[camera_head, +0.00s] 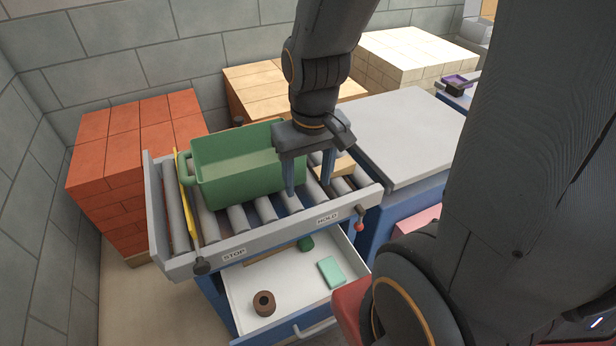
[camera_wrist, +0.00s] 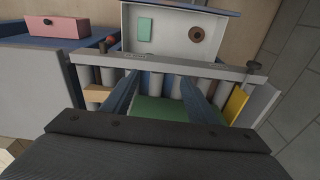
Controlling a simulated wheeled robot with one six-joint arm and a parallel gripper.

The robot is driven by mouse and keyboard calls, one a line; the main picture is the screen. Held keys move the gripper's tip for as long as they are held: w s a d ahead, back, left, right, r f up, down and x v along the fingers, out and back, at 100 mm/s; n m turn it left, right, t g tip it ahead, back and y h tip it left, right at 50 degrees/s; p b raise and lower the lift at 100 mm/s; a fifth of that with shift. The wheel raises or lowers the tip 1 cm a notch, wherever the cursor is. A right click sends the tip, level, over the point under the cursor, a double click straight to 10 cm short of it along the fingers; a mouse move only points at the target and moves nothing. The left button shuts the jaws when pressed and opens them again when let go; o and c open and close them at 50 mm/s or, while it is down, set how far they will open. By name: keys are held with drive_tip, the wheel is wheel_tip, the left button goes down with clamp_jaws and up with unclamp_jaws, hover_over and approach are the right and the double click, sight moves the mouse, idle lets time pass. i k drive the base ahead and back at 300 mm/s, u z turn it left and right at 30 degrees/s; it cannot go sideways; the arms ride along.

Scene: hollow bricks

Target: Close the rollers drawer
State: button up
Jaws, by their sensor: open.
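The rollers drawer (camera_head: 281,296) is pulled open below the roller conveyor (camera_head: 234,221), its white inside showing. It holds a brown ring (camera_head: 264,303), a teal block (camera_head: 331,272) and a dark green piece (camera_head: 306,243). Its handle (camera_head: 309,327) is on the front panel at the lower edge of the head view. The open drawer (camera_wrist: 169,45) also shows at the top of the wrist view. My gripper (camera_head: 309,190) is open, pointing down above the rollers beside the green bin (camera_head: 245,163). It is apart from the drawer, and nothing is between its fingers that I can make out.
A red-knobbed lever (camera_head: 359,226) stands at the conveyor's front right corner. A grey-topped blue cabinet (camera_head: 405,130) adjoins on the right. Orange bricks (camera_head: 108,160) are stacked at left.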

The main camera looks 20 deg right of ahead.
sight(302, 294)
drive_tip(key=k, duration=1.3)
drive_tip(key=u, duration=0.25)
drive_tip(key=i, duration=0.8)
drive_tip(key=u, duration=1)
drive_tip(key=k, duration=0.95)
drive_tip(key=z, duration=1.1)
